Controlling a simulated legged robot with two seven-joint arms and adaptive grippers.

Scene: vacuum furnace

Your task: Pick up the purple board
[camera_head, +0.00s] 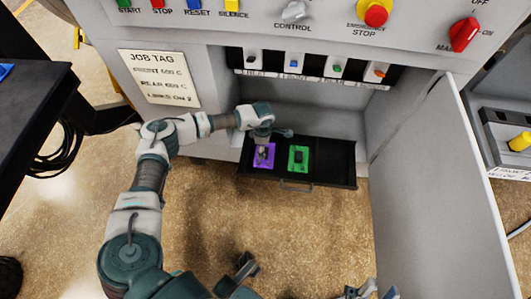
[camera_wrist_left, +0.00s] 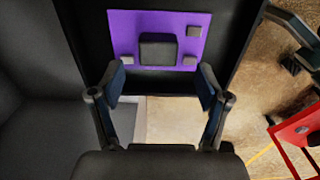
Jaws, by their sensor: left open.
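The purple board (camera_head: 264,155) lies flat in the left part of a black drawer, partly hidden by my left gripper (camera_head: 264,148) above it. In the left wrist view the purple board (camera_wrist_left: 124,32) carries a larger dark block and several small grey blocks. My left gripper (camera_wrist_left: 160,92) is open and empty there, its two fingertips apart just short of the board's near edge. What seems to be my right gripper (camera_head: 370,290) shows only in part at the bottom of the head view, far from the board; its jaws are unclear.
A green board (camera_head: 298,158) lies right of the purple one in the black drawer (camera_head: 335,174). The furnace's grey open door (camera_head: 440,190) stands at the right. Several switches (camera_head: 295,66) line the wall above. A black table (camera_head: 30,110) is at the left. The drawer's right part is empty.

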